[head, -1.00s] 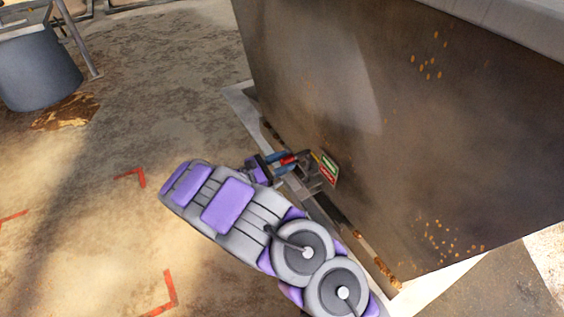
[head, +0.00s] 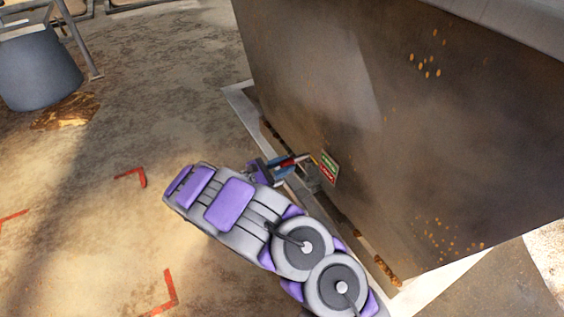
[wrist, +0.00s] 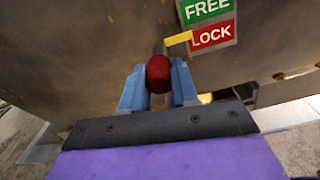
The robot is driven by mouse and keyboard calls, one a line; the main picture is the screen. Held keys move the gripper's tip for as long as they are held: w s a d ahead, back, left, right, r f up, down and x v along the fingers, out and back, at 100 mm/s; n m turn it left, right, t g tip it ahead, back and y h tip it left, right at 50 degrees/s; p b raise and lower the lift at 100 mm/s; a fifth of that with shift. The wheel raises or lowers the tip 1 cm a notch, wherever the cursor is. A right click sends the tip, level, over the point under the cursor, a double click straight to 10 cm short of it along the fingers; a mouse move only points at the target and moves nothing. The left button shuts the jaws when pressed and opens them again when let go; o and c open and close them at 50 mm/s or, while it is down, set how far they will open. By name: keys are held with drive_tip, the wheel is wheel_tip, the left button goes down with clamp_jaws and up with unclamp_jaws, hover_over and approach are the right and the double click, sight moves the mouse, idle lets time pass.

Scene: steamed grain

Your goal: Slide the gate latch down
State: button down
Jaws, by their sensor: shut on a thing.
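The gate latch has a red knob (wrist: 158,74), which sits between the two blue fingers of my gripper (wrist: 158,88) in the wrist view. My gripper is shut on this knob. A yellow pointer (wrist: 178,39) by the knob lies at the top edge of the red LOCK label (wrist: 212,36), just below the green FREE label (wrist: 205,9). In the head view my gripper (head: 288,164) reaches the latch low on the side of the large metal bin, and the sign (head: 328,167) is just right of it. The latch's body is mostly hidden.
The brown metal bin (head: 390,120) fills the right side, with grains stuck to its wall. A pale frame edge (head: 238,100) runs along its base. A grey bucket (head: 38,70) stands at the upper left.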

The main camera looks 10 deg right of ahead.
drive_tip(key=shift+f, duration=1.2)
drive_tip(key=c, duration=0.8)
unclamp_jaws()
drive_tip(key=shift+c, duration=0.2)
drive_tip(key=shift+r, duration=0.1)
drive_tip(key=p+v, duration=0.2)
drive_tip(key=v, duration=1.5)
drive_tip(key=shift+a, duration=0.3)
drive_tip(key=shift+d, duration=0.1)
